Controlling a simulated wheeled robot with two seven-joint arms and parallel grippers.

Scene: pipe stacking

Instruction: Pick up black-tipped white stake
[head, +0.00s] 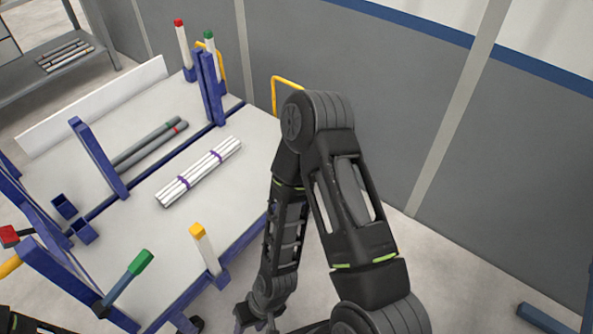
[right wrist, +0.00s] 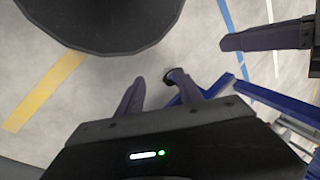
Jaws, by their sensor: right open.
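No black-tipped white stake can be made out in either view. The white stakes standing in the blue holders have a red tip (head: 179,24), a green tip (head: 209,36) and a yellow tip (head: 197,231). My right gripper (right wrist: 155,82) is open, with its two purple fingers apart and nothing seen held between them. In the head view my right arm reaches down to the right of the table, and its gripper is partly cut off at the bottom edge. A small dark round part (right wrist: 168,77) shows by one finger; I cannot tell what it is. My left gripper is not seen.
A bundle of white stakes (head: 200,171) with purple bands lies on the table (head: 240,160). Two grey pipes (head: 150,146) lie beyond it. Blue posts (head: 97,158) rise from the table.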

